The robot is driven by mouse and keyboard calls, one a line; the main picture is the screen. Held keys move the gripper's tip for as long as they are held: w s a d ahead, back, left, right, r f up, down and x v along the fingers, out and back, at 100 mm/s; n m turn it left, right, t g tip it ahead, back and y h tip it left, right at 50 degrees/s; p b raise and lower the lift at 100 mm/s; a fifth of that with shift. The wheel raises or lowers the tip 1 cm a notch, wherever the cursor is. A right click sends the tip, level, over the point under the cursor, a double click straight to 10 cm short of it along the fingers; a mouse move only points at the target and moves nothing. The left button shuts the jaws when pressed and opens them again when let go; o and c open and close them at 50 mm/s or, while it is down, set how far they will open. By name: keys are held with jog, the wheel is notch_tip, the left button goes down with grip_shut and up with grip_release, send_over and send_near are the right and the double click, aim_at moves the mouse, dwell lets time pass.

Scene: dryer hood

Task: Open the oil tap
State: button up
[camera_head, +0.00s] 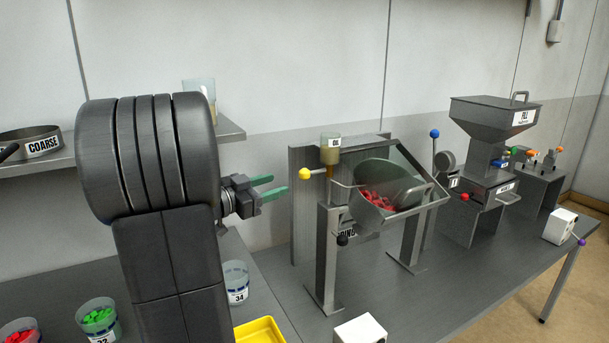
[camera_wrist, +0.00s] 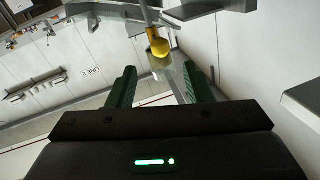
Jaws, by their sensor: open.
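The oil tap is a yellow ball knob (camera_head: 304,174) on a short rod below a small cup marked OIL (camera_head: 330,150), which holds amber liquid. My gripper (camera_head: 270,186) has green fingers, open and empty, just left of the knob in the head view, with a gap between. In the wrist view the yellow knob (camera_wrist: 159,46) lies ahead, between the lines of the two green fingers and beyond their tips. My gripper also shows in the wrist view (camera_wrist: 160,78). The knob is not touched.
A tilted drum with red pieces (camera_head: 378,200) stands right of the tap in a metal frame. A hopper machine (camera_head: 494,115) stands farther right. A shelf (camera_head: 230,130) is behind my arm. A yellow tray (camera_head: 260,331) and cups, one marked 34 (camera_head: 236,283), are below.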

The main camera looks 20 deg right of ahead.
aim_at(300, 176)
jog(key=p+x, duration=0.1)
jog(key=x, duration=0.9)
jog(key=shift+w+d, duration=0.15)
jog(key=shift+d, duration=0.05)
grip_shut()
